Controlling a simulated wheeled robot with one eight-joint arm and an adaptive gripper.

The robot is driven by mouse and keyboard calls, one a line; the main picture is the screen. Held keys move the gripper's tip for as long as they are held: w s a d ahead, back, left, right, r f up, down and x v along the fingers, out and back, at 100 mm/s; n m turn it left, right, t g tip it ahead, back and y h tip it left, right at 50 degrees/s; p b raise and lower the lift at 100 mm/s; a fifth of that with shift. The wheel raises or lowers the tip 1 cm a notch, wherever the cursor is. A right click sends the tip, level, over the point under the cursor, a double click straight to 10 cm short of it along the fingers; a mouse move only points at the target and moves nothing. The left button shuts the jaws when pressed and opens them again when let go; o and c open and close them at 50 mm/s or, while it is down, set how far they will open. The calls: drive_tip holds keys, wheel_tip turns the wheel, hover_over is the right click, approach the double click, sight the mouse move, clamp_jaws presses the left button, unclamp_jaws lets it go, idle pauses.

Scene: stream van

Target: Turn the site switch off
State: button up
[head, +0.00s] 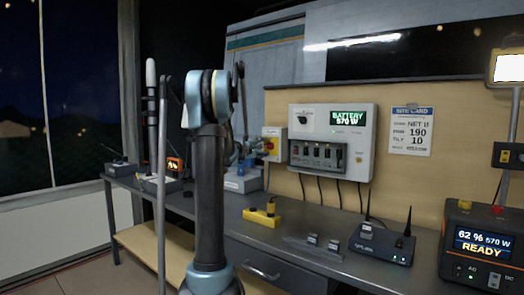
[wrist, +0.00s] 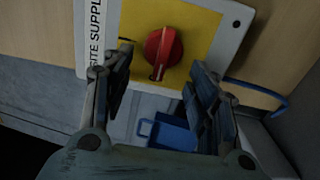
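The site switch is a red rotary knob (wrist: 162,50) on a yellow plate (wrist: 205,22) with a white surround marked "SITE SUPPL…", the rest cut off. In the head view the switch box (head: 272,133) is on the wall, left of the grey panel. My gripper (wrist: 160,64) is open, with one finger on each side below the knob. The fingers look apart from the knob and hold nothing.
A grey panel (head: 362,115) reading "BATTERY 570 W" hangs to the right. On the bench (head: 250,232) stand a yellow block (head: 261,217), a router (head: 382,246) and a power unit (head: 484,244). A blue-handled item (wrist: 170,135) lies below the switch.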

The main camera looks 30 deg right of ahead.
drive_tip(key=v, duration=1.2)
drive_tip(key=shift+w+f, duration=0.1)
drive_tip(key=s+a+f+m+g+y, duration=0.2)
drive_tip(key=s+a+f+y, duration=0.6)
drive_tip(key=s+a+f, duration=0.8)
drive_tip(key=s+a+f+m+g+y, duration=0.2)
drive_tip(key=s+a+f+y, duration=0.6)
drive_tip(key=s+a+f, duration=0.8)
drive_tip(key=s+a, duration=0.7)
drive_tip(key=shift+s+a+g+y, duration=0.2)
drive_tip(key=shift+a+g+y, duration=0.1)
drive_tip(key=shift+a+g, duration=0.1)
drive_tip(key=shift+f, duration=0.15)
drive_tip(key=shift+w+f, duration=0.2)
drive_tip(key=shift+w, duration=0.25)
